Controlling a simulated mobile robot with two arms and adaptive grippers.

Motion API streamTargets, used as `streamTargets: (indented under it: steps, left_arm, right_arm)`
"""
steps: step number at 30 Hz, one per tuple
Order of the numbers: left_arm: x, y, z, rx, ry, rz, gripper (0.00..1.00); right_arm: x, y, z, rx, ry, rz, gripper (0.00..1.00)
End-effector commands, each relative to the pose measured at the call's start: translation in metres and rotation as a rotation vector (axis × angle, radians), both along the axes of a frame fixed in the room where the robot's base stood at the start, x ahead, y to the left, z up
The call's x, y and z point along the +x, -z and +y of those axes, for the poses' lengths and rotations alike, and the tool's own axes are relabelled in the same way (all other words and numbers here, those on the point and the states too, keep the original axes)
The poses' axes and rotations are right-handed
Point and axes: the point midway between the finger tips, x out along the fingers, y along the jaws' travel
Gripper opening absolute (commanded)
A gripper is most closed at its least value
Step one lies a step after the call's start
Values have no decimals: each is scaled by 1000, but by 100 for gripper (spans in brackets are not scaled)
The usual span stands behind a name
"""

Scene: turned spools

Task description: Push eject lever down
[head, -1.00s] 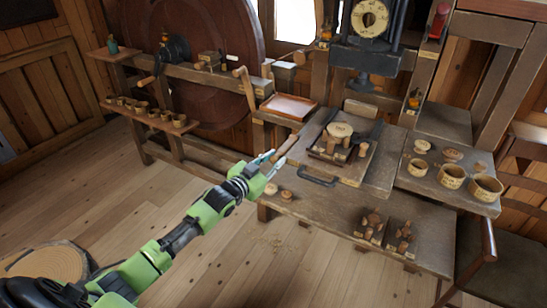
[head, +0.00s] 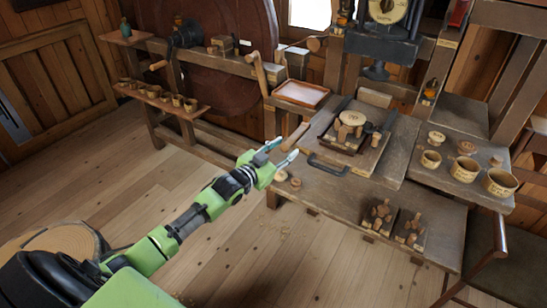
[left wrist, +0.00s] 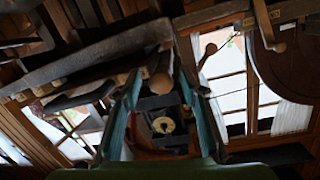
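A wooden handle (head: 296,137) sticks out from the left front of the press bench. I take it for the eject lever, but no label shows. My left gripper (head: 281,150) is open at its near end, one finger on each side. In the left wrist view a round wooden knob (left wrist: 160,83) shows between the two open fingers (left wrist: 158,95); it looks like that handle seen end-on. Whether a finger touches it I cannot tell. My right gripper is not in view.
The press (head: 383,35) with a round dial stands behind the bench (head: 340,197). A black pull handle (head: 328,166) and small wooden knobs (head: 281,176) are close to my gripper. A tray (head: 300,93) lies behind the handle. Open floor (head: 150,190) is at left.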

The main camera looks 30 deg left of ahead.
Motion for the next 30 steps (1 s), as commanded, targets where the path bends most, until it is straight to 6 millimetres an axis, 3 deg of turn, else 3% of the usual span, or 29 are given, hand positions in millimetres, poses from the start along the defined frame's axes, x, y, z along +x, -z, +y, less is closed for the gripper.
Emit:
streamTargets:
  steps: [9,15,21,30]
  left_arm:
    - [-61,-5,5,1,2,5,38]
    - [-91,-10,8,-1,2,6,38]
    - [-105,-12,9,0,2,6,38]
    - [-106,-13,9,0,2,5,38]
  right_arm:
    - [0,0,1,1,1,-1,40]
    - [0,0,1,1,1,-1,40]
    - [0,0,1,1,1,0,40]
    - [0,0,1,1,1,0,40]
